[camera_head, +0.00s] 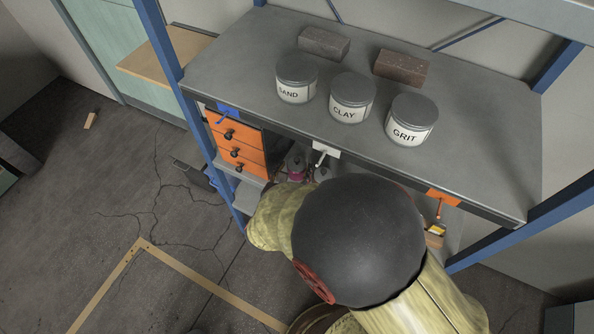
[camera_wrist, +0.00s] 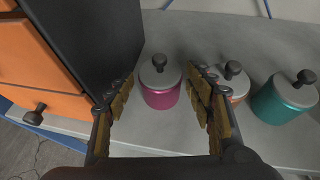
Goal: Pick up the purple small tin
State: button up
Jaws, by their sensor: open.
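The purple small tin (camera_wrist: 160,92) is magenta-purple with a grey lid and a dark round knob. In the wrist view it stands upright on the grey shelf, ahead of and between the fingers of my gripper (camera_wrist: 162,100). The gripper is open, with fingers to the left and right of the tin; I see no contact. In the head view the tin (camera_head: 295,175) shows small under the bench top, beside the drawers. My arm hides the gripper there.
An orange tin (camera_wrist: 236,85) stands close to the right finger, partly hidden by it. A teal tin (camera_wrist: 284,100) is farther right. The dark-sided orange drawer unit (camera_wrist: 45,70) is close on the left. The bench top (camera_head: 240,60) overhangs the shelf.

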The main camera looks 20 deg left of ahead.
aim_at(295, 169)
jog(key=b+x, duration=0.1)
jog(key=x, duration=0.2)
jog(key=shift+w+f, duration=0.15)
jog(key=c, duration=0.3)
jog(key=c, duration=0.8)
jog(key=shift+o, duration=0.2)
